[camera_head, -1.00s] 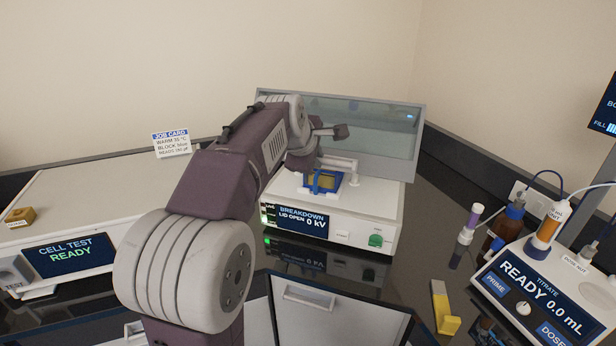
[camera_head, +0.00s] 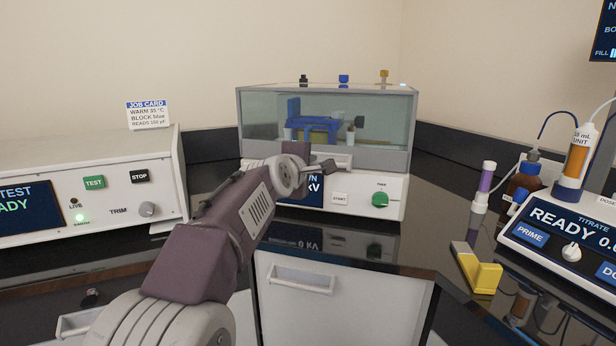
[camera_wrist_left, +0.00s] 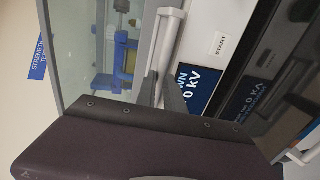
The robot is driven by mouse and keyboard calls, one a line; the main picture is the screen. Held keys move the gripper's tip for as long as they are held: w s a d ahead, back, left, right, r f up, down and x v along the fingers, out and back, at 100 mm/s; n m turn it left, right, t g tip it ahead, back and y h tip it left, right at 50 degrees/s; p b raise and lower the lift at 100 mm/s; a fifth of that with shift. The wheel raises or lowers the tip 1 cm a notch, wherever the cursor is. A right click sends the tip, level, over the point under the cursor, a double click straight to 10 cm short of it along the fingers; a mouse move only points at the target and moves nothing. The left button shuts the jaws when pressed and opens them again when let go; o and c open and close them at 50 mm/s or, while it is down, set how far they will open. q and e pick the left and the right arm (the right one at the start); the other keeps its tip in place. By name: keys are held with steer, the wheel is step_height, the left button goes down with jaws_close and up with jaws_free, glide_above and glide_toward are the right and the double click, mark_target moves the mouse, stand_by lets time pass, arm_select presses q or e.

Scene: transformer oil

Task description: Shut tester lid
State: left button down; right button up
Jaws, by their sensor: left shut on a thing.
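The tester (camera_head: 340,200) stands on the dark bench with its clear, grey-framed lid (camera_head: 390,105) down over the top. Through the glass I see a blue and yellow test cell (camera_head: 315,126). The lid's front edge appears to meet the white body. My left gripper (camera_head: 328,165) is at the lid's pale handle (camera_head: 340,156) on the front, shut on it. In the left wrist view the handle (camera_wrist_left: 165,45) runs up from the dark fingers (camera_wrist_left: 168,92). The gripper hides part of the tester's screen, which shows "0 kV" in the wrist view (camera_wrist_left: 195,88). My right gripper is out of view.
The cell test unit (camera_head: 110,190) with TEST and STOP buttons stands left. Several small coloured objects show above the lid.

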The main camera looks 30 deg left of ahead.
arm_select(q)
steer(key=shift+p, duration=0.4)
steer(key=c, duration=1.5)
jaws_free()
steer(key=shift+o, duration=0.2)
steer(key=v, duration=0.9)
steer(key=shift+p, duration=0.3)
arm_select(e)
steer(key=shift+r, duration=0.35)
